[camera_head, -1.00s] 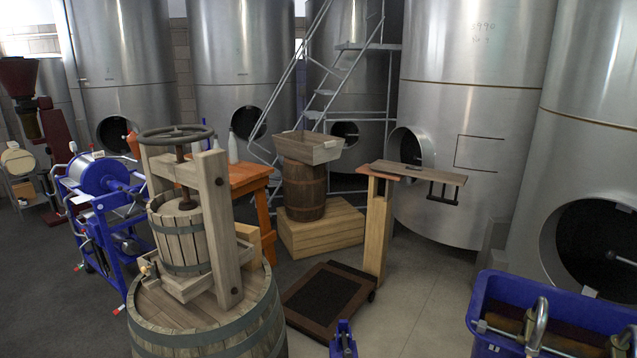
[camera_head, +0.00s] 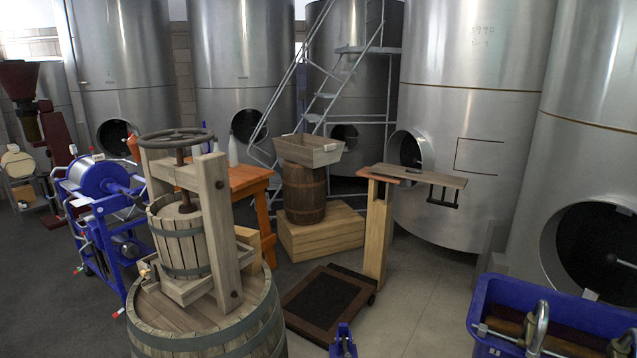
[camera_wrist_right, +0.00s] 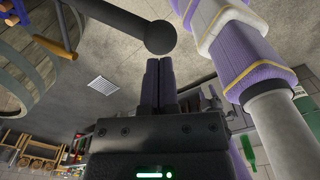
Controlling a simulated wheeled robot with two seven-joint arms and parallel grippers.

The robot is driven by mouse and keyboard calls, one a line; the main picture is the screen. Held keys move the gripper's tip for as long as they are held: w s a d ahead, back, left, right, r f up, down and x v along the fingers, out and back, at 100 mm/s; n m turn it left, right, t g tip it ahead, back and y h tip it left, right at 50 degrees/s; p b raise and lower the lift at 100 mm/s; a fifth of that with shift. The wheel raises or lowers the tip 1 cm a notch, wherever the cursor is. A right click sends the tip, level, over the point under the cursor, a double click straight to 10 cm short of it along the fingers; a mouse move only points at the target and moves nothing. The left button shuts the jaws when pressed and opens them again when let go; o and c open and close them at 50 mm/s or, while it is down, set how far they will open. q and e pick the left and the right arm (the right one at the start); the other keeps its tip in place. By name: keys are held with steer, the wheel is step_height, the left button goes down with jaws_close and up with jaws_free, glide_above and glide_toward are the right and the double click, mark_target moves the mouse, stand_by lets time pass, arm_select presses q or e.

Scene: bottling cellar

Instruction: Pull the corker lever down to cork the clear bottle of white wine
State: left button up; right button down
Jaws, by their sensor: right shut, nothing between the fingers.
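In the right wrist view my right gripper (camera_wrist_right: 158,64) is shut and empty, its two dark fingers pressed together. Just beyond its fingertips is a dark rod with a round knob (camera_wrist_right: 160,37), coming in from the top left; it looks like a lever, but I cannot tell for sure that it is the corker's. The knob looks clear of the fingers. A small blue metal part (camera_head: 343,344) shows at the bottom edge of the head view; the rest of it is cut off. I cannot make out the clear bottle of white wine. Neither gripper shows in the head view.
A wooden basket press (camera_head: 180,235) stands on a barrel (camera_head: 258,325) at left. A blue crate (camera_head: 480,312) is at lower right. A platform scale (camera_head: 325,300) stands mid-floor. A green bottle (camera_wrist_right: 246,150) shows in the wrist view. Steel tanks (camera_head: 475,110) line the back.

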steer(key=shift+f, duration=0.1)
steer(key=shift+s+f+b, duration=0.25)
steer(key=shift+f+b, duration=0.05)
steer(key=shift+f, duration=0.35)
steer(key=shift+s+f+b, duration=0.25)
steer(key=shift+f+b, duration=0.05)
steer(key=shift+f, duration=0.3)
steer(key=shift+f, duration=0.1)
steer(key=shift+s+f+b, duration=0.15)
steer(key=shift+f+b, duration=0.8)
steer(key=shift+f, duration=0.25)
steer(key=shift+w, duration=0.2)
steer(key=shift+f, duration=0.1)
steer(key=shift+s+f+b, duration=0.25)
steer(key=shift+f+b, duration=0.15)
steer(key=shift+f, duration=0.25)
steer(key=shift+s+f+b, duration=0.25)
steer(key=shift+f+b, duration=0.1)
steer(key=shift+f, duration=0.3)
